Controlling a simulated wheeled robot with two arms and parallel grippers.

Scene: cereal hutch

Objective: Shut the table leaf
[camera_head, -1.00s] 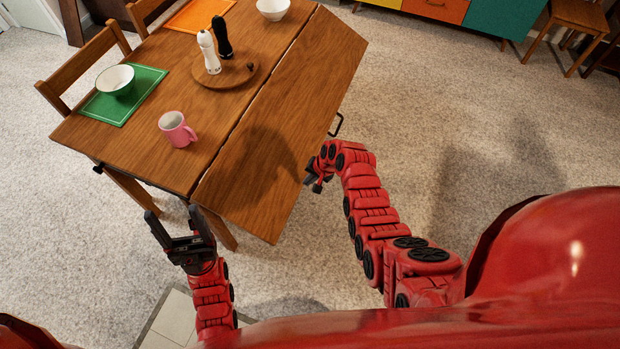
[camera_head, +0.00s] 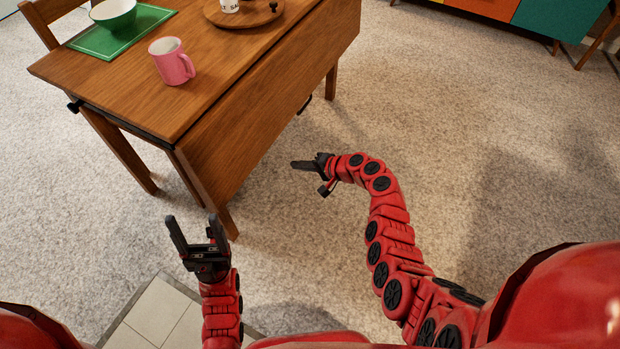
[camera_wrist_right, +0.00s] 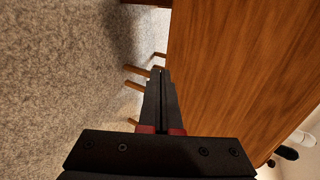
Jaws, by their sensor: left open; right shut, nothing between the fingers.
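The wooden table leaf (camera_head: 268,105) hangs steeply down from the near edge of the table (camera_head: 130,75) in the head view. I cannot tell if it is fully vertical. Its dark handle (camera_head: 304,104) shows at the leaf's lower edge. My right gripper (camera_head: 296,165) is shut and empty, to the right of the leaf and apart from it there. In the right wrist view the leaf (camera_wrist_right: 235,60) fills the right side, beside the closed fingers (camera_wrist_right: 160,78). My left gripper (camera_head: 195,228) is open and empty, in front of the table's near corner leg.
A pink mug (camera_head: 171,61) stands on the fixed top near the hinge line. A green mat (camera_head: 90,42) with a bowl (camera_head: 113,13) and a round wooden board (camera_head: 260,14) are farther back. Carpet (camera_head: 400,120) to the right is clear.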

